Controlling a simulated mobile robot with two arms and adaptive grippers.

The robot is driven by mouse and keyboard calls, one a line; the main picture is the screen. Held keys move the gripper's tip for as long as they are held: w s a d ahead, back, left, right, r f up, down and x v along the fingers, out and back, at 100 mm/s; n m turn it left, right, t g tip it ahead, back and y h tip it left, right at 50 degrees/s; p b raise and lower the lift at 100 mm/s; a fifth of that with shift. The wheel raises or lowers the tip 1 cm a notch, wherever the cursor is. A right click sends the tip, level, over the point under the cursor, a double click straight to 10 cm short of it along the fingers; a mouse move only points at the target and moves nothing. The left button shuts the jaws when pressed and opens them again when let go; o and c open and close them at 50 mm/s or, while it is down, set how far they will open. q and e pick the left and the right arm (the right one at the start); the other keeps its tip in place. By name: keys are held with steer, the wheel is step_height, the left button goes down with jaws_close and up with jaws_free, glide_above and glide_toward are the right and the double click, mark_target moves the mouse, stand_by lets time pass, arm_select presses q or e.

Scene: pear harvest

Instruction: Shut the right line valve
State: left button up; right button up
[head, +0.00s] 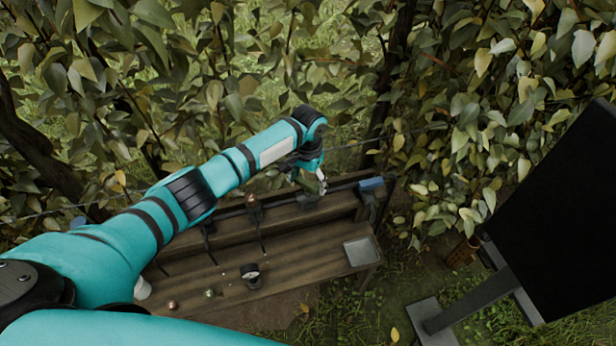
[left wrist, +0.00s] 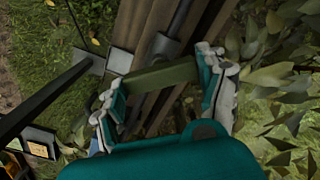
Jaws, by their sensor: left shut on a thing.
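A dark pipe (head: 285,198) runs along the back ledge of a wooden bench, with a blue fitting (head: 371,184) near its right end. My left gripper (head: 319,185) is at the right part of this line, left of the blue fitting. In the left wrist view, my left gripper (left wrist: 165,85) is shut on a green bar, which looks like the right line valve's handle (left wrist: 162,76). The bar lies crosswise between the two fingers, near a dark pipe body (left wrist: 165,48). The joint between handle and valve is hard to make out. My right gripper is out of view.
On the bench (head: 300,262) are a round gauge (head: 251,273), small round fittings (head: 209,293) and a grey tray (head: 360,251). A black panel (head: 565,215) on a grey post stands at the right. Dense leaves crowd behind the bench.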

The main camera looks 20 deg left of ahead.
mark_target(308, 183)
arm_select(q)
steer(key=m+p, duration=0.1)
steer(key=m, duration=0.3)
steer(key=shift+m, duration=2)
steer(key=o, duration=1.2)
step_height(308, 183, up, 12)
